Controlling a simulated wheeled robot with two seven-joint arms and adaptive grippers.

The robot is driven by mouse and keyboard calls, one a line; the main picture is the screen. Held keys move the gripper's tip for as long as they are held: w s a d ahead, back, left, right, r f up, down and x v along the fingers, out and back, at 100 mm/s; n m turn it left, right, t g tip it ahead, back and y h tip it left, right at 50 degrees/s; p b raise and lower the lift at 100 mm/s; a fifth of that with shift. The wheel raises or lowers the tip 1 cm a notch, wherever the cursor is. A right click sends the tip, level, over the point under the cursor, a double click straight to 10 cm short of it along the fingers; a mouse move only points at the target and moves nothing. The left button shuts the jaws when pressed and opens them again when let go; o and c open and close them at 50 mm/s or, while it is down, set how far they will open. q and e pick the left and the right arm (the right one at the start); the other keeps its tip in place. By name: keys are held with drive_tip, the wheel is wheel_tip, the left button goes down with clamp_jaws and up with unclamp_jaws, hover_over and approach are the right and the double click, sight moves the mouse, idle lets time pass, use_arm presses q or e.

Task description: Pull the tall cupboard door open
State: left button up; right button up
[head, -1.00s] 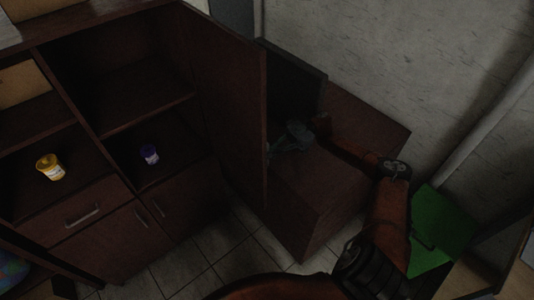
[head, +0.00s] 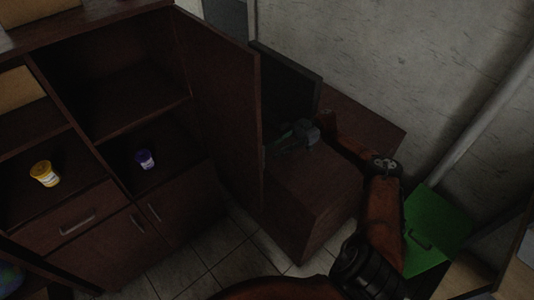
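The tall cupboard door (head: 222,110) is dark brown and stands swung wide open, its edge towards me. The cupboard behind it (head: 128,100) shows its open shelves, with a small purple jar (head: 145,159) on the lower one. My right gripper (head: 276,147) is on the far right side of the door, close to its free edge. Its fingertips are dim and partly hidden by the door edge, so I cannot tell whether they touch it or how far apart they are. My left gripper is not in view.
A low brown cabinet (head: 308,200) with a dark screen (head: 285,85) stands right of the door. A green box (head: 432,232) lies at the right by the wall. A yellow jar (head: 44,173) sits on the left shelf. Tiled floor (head: 205,255) is free in front.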

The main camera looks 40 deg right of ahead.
drive_tip(key=shift+s+d, duration=0.1)
drive_tip(key=shift+d, duration=1.1)
drive_tip(key=shift+r, duration=0.1)
